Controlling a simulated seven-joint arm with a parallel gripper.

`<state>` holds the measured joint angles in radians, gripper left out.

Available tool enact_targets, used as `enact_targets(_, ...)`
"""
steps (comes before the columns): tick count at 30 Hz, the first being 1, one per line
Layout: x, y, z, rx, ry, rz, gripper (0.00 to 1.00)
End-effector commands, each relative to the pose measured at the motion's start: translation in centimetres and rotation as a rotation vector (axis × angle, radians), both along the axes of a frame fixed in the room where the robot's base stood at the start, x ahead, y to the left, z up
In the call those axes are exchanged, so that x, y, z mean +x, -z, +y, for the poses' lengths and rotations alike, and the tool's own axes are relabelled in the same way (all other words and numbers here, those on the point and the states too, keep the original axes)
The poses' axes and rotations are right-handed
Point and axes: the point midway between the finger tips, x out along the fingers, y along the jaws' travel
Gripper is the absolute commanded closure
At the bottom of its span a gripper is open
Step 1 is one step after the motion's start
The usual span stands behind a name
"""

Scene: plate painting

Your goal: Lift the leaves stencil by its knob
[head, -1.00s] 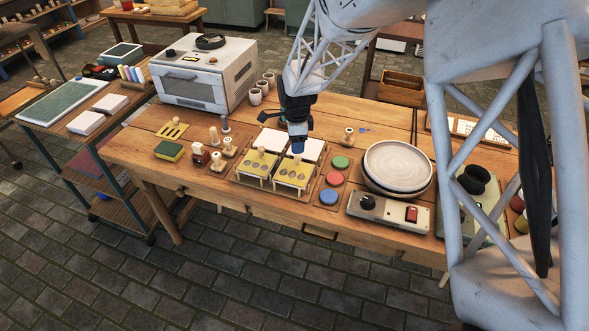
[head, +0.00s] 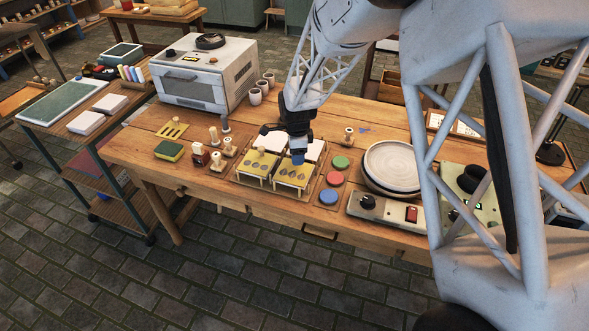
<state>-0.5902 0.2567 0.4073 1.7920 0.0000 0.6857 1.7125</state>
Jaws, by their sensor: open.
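Two yellow stencils on short pale legs stand side by side near the middle of the wooden bench. The right one, which looks like the leaves stencil (head: 292,175), has dark leaf-like cutouts. The left stencil (head: 257,166) has a pale knob at its back edge; its cutouts are too small to tell. My gripper (head: 298,158) points down over the back edge of the leaves stencil, where its knob is hidden behind the blue fingertips. The jaws are open. Whether they stand around the knob or just above it I cannot tell.
White tiles (head: 313,149) lie just behind the stencils. Green, red and blue paint pads (head: 329,197) are close on the right, then a stack of plates (head: 388,168). Wooden-handled stamps (head: 225,150) stand on the left. A striped yellow stencil (head: 172,129) lies farther left.

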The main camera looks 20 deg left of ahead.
Motion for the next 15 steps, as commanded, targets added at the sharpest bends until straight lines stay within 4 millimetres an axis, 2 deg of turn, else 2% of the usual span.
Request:
enact_targets(6, 0.0, 2.2, 0.0, 0.000, 0.000, 0.000, 0.43)
enact_targets(15, 0.0, 2.5, 0.0, 0.000, 0.000, 0.000, 0.43)
